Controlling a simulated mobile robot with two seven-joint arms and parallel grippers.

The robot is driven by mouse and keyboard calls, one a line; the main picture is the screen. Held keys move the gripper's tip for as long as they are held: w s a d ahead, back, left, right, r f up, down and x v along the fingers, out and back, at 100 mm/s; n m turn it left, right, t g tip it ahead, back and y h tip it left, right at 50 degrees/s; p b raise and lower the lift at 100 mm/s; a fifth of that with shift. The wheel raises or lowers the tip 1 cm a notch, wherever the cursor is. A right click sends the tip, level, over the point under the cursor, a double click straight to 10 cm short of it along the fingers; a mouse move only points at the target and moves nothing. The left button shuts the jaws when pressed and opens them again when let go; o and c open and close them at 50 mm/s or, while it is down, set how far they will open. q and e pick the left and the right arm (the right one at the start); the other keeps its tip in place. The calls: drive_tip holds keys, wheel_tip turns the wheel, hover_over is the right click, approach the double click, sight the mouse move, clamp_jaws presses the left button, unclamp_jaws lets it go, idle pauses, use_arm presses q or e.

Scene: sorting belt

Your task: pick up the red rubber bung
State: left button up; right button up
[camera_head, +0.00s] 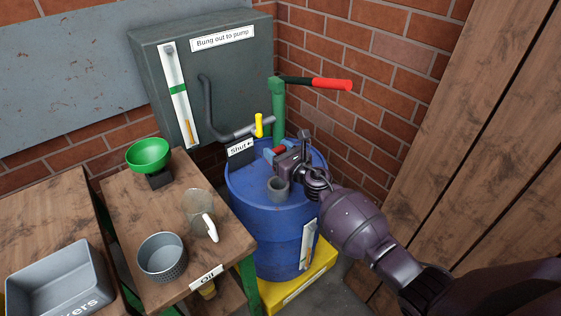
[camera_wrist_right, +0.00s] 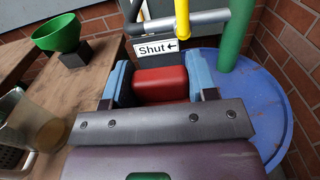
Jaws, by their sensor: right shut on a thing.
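The red rubber bung (camera_wrist_right: 160,84) sits between the two blue fingertips of my right gripper (camera_wrist_right: 158,92) in the right wrist view. The gripper is shut on it, with a finger against each side. In the head view, a small red part of the bung (camera_head: 280,149) shows at the right gripper (camera_head: 276,153), over the top of the blue drum (camera_head: 262,225). The bung's lower end is hidden, so I cannot tell whether it touches the drum. My left gripper is in neither view.
A grey open collar (camera_head: 278,188) stands on the drum's near side. A green pump (camera_head: 279,110) with a red-ended handle and a yellow-levered pipe (camera_head: 258,126) rise behind the gripper. A bench at left holds a green funnel (camera_head: 148,155), a glass jug (camera_head: 199,209) and a grey pot (camera_head: 162,257).

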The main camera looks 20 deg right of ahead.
wheel_tip(320, 180, up, 9)
drive_tip(key=p, duration=0.6)
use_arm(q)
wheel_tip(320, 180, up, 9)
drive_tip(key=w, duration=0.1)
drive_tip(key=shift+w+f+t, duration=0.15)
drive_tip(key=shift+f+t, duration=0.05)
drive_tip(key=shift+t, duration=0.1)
use_arm(e)
drive_tip(key=shift+s+r, duration=0.1)
drive_tip(key=shift+r, duration=0.1)
